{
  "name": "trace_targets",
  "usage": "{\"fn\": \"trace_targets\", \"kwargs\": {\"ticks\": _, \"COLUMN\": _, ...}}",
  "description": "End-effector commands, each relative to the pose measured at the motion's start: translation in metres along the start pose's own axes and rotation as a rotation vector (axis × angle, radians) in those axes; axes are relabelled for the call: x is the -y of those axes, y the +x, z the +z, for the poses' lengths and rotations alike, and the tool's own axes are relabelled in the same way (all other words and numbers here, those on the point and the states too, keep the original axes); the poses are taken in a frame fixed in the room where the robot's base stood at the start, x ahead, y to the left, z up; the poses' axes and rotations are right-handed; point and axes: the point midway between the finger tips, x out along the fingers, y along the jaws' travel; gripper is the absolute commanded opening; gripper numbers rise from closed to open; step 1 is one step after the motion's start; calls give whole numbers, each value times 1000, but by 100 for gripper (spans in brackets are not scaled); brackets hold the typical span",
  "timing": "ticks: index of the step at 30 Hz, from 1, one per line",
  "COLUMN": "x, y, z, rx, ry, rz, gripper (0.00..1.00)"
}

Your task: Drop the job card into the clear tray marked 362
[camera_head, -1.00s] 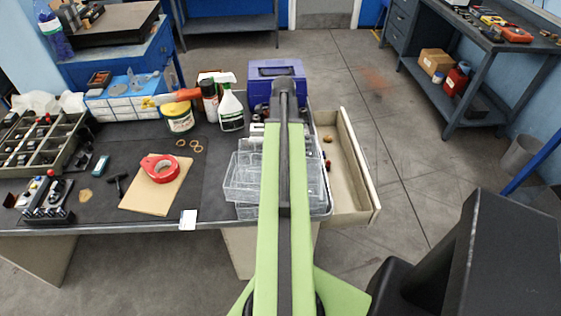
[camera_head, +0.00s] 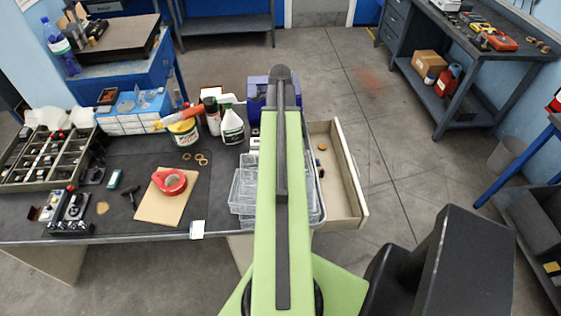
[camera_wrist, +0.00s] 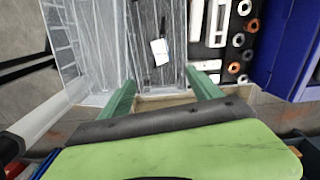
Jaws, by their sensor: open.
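Clear trays (camera_head: 243,190) sit at the right end of the bench, partly hidden behind my arm. In the wrist view, clear ribbed trays (camera_wrist: 153,18) lie beyond my fingers. A small white card-like piece (camera_wrist: 160,51) with dark marks shows at one tray; I cannot tell whether it is the job card or a label. The number 362 cannot be read. My gripper (camera_wrist: 163,92) has its two green fingers apart with nothing between them. Its tips are hidden behind my arm in the head view. A white tag (camera_head: 197,229) is at the bench's front edge.
An open drawer (camera_head: 348,185) juts out right of the trays. A blue-violet box (camera_wrist: 292,45) stands beside a dark insert of rings and white parts. Spray bottle (camera_head: 232,127), tub (camera_head: 184,133), red tape (camera_head: 171,181) and parts organiser (camera_head: 20,185) are to the left.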

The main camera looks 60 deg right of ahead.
Motion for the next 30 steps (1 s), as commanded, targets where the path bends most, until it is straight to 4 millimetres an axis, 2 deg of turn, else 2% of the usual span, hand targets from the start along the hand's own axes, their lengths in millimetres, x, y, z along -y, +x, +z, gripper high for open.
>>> {"fn": "trace_targets", "kwargs": {"ticks": 1, "x": 0, "y": -17, "z": 0, "rx": 0, "ry": 0, "rz": 0, "gripper": 73}}
{"fn": "trace_targets", "kwargs": {"ticks": 4, "x": 0, "y": -23, "z": 0, "rx": 0, "ry": 0, "rz": 0, "gripper": 73}}
{"fn": "trace_targets", "kwargs": {"ticks": 23, "x": 0, "y": -20, "z": 1, "rx": 0, "ry": -2, "rz": 0, "gripper": 73}}
{"fn": "trace_targets", "kwargs": {"ticks": 26, "x": 4, "y": -17, "z": 24, "rx": 0, "ry": -40, "rz": 0, "gripper": 73}}
{"fn": "trace_targets", "kwargs": {"ticks": 29, "x": 12, "y": -8, "z": 86, "rx": 1, "ry": -144, "rz": 0, "gripper": 73}}
{"fn": "trace_targets", "kwargs": {"ticks": 30, "x": 11, "y": -4, "z": 120, "rx": 1, "ry": -200, "rz": 0, "gripper": 73}}
